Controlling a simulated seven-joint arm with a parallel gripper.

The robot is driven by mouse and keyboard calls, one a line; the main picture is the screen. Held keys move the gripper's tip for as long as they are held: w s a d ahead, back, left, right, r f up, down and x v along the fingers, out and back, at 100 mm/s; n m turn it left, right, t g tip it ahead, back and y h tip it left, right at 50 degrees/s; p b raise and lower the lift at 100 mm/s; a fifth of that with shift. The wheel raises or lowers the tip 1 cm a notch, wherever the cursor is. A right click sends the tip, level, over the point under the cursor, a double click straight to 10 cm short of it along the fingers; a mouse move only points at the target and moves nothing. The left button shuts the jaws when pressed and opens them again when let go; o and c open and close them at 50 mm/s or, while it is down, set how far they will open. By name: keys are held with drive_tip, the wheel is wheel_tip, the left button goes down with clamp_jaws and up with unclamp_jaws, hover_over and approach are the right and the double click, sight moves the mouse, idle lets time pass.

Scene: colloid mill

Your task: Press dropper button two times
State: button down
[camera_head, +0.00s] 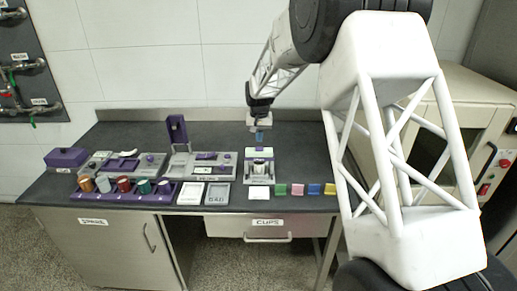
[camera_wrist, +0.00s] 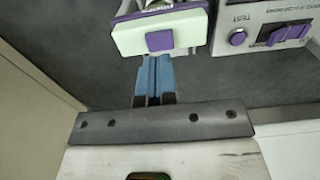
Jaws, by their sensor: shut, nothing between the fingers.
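My gripper (camera_head: 261,137) points down above the back of a small white and purple stand, which looks like the dropper (camera_head: 259,168). The wrist view shows the dropper's pale green top (camera_wrist: 128,40) with a square purple button (camera_wrist: 160,41) on it. The blue fingers of my gripper (camera_wrist: 155,62) are shut together and empty. Their tips appear just beside the edge of the pale green top, in line with the purple button. I cannot tell whether they touch it.
A grey panel device (camera_head: 205,166) with purple controls stands left of the dropper; it also shows in the wrist view (camera_wrist: 270,18). A purple rack of coloured cups (camera_head: 125,197), two trays (camera_head: 191,194) and several coloured squares (camera_head: 297,190) lie along the front. Bare counter is behind the dropper.

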sight(259, 148)
drive_tip(key=shift+r, duration=1.9)
drive_tip(key=shift+r, duration=0.85)
drive_tip(key=shift+f, duration=0.1)
drive_tip(key=shift+f, duration=3.2)
drive_tip(key=shift+f, duration=1.15)
idle(0.8)
